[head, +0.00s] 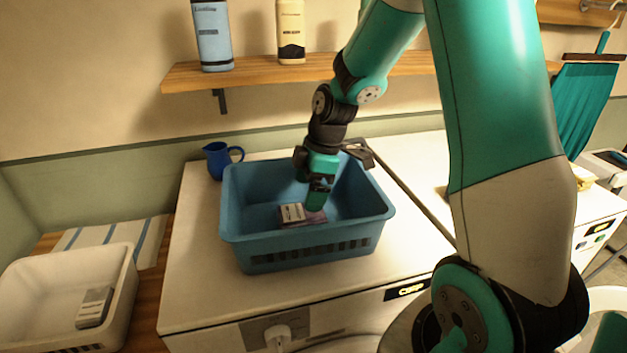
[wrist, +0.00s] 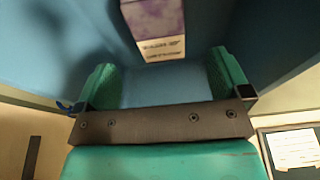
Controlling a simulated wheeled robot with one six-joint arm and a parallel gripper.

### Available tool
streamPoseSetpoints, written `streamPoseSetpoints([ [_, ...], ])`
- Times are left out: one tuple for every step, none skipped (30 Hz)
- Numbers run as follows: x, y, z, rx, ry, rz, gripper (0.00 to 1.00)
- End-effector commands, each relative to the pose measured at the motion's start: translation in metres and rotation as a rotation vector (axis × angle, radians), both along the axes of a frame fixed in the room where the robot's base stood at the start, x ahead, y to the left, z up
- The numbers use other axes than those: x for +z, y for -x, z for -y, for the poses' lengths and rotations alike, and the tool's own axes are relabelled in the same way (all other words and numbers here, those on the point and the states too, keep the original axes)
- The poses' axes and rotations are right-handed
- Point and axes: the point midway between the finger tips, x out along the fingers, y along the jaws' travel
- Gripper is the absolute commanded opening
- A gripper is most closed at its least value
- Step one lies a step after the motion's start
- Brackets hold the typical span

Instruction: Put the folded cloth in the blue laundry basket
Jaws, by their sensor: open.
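The blue laundry basket (head: 305,240) stands on a white machine top. A small mauve folded cloth (head: 316,217) with a pale printed label lies inside it, seemingly on the floor. My gripper (head: 318,198) points down into the basket, right by the cloth, and partly hides it. In the wrist view, the fingers of my gripper (wrist: 162,75) are spread with only blue basket surface between them. The cloth (wrist: 155,22) shows there beyond the fingertips, apart from them, its label facing me.
A white basket (head: 60,285) at left holds a grey labelled item (head: 94,307). A blue jug (head: 220,159) stands behind the blue basket. A wooden shelf (head: 250,76) with two bottles runs above. The machine top left of the blue basket is clear.

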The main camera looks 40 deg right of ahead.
Motion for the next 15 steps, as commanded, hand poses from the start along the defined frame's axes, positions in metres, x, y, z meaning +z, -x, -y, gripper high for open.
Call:
streamPoseSetpoints([
  [0.007, 0.000, 0.003, -0.001, 0.002, 0.007, 0.95],
  [0.012, 0.001, 0.004, -0.001, 0.003, 0.005, 0.95],
  [0.018, 0.001, 0.006, -0.001, 0.003, 0.005, 0.95],
  [0.022, 0.002, 0.007, 0.000, 0.002, 0.004, 0.95],
  [0.025, 0.002, 0.007, -0.001, 0.002, 0.004, 0.95],
  [0.029, 0.003, 0.008, -0.001, 0.001, 0.002, 0.95],
  [0.031, 0.004, 0.008, -0.001, 0.000, 0.002, 0.95],
  [0.034, 0.004, 0.006, -0.002, -0.001, 0.001, 0.95],
  [0.039, 0.007, 0.000, -0.007, -0.004, -0.001, 0.95],
  [0.043, 0.010, -0.009, -0.016, -0.008, -0.006, 0.95],
  [0.049, 0.014, -0.019, -0.029, -0.014, -0.010, 0.95],
  [0.057, 0.022, -0.038, -0.054, -0.025, -0.020, 0.95],
  [0.063, 0.031, -0.055, -0.077, -0.036, -0.031, 0.95],
  [0.070, 0.041, -0.073, -0.103, -0.048, -0.043, 0.95],
  [0.079, 0.059, -0.096, -0.143, -0.064, -0.063, 0.95],
])
